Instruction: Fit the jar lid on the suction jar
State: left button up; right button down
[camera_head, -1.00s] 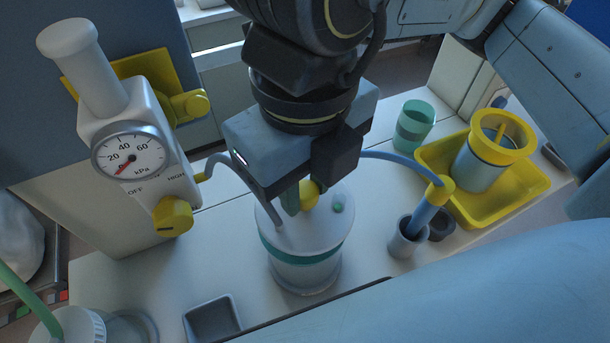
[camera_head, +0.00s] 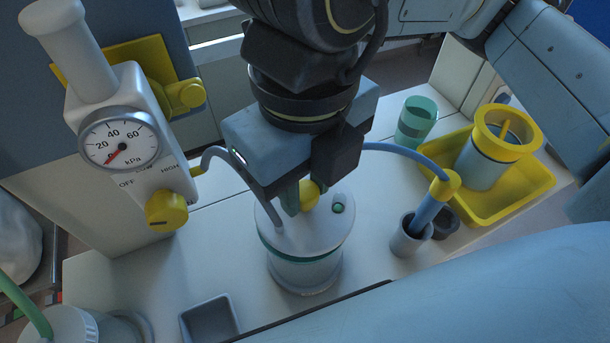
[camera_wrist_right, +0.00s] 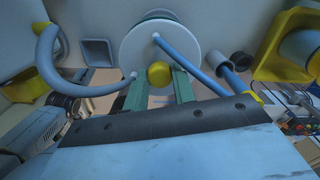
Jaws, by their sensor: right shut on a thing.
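The jar lid (camera_head: 318,232) is a white disc with a yellow knob (camera_head: 309,195) and a green-ringed port. It lies roughly level on top of the suction jar (camera_head: 305,276), a pale cylinder; a thin green band shows under its rim. I cannot tell whether it is fully seated. My right gripper (camera_head: 301,200) is above the lid, its green fingers shut on the knob. The right wrist view shows the lid (camera_wrist_right: 145,48) from above, with the knob (camera_wrist_right: 159,74) between the fingers. The far rim is partly hidden in the head view. My left gripper is not in view.
Hoses join the lid from the gauge unit (camera_head: 120,140) at left and the blue wand (camera_head: 430,208) in a grey holder at right. A yellow tray (camera_head: 527,192) holds a yellow-rimmed cup (camera_head: 482,168). A green cup (camera_head: 416,122) stands behind; a grey bin (camera_head: 208,322) sits front left.

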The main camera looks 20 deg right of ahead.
jog(key=shift+f+b, duration=0.8)
jog(key=shift+b, duration=0.7)
dwell(1.6)
dwell(0.3)
jog(key=c, duration=1.1)
grip_release()
jog(key=shift+o, duration=0.4)
jog(key=o, duration=0.4)
jog(key=shift+r, duration=0.1)
jog(key=shift+r+p, duration=2.35)
jog(key=shift+r, duration=1.85)
